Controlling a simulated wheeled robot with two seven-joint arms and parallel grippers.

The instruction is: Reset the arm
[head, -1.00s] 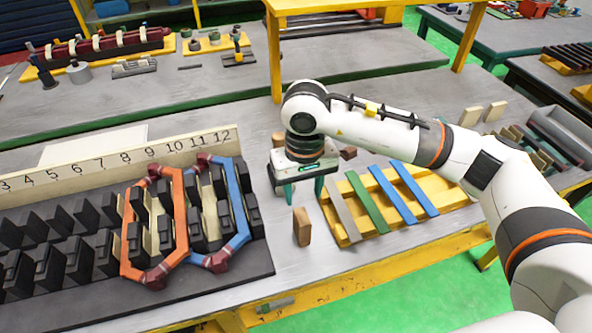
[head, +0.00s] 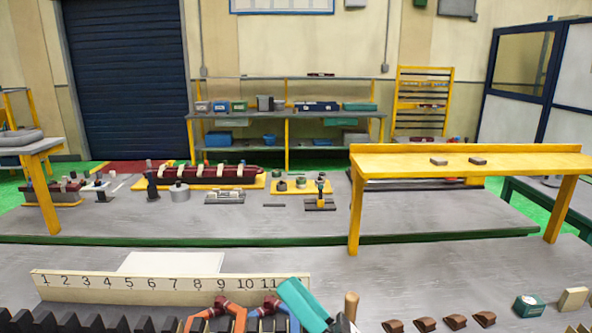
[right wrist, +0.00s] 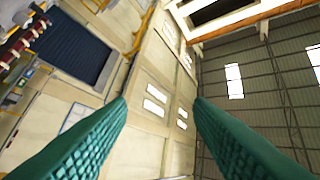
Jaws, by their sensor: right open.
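My right gripper (head: 300,303) shows at the bottom of the head view as teal fingers, raised in front of the bench. In the right wrist view its two teal fingers (right wrist: 160,125) are wide apart with nothing between them. That view looks out at the wall and roof, so the gripper no longer faces the bench. The rest of the right arm is below the frame. My left gripper is not in view.
A numbered strip (head: 165,288) stands behind the black slotted stator (head: 80,323). Several brown blocks (head: 454,321) and a teal-and-white box (head: 529,305) lie at the right. A yellow raised shelf (head: 470,164) stands over the far right bench.

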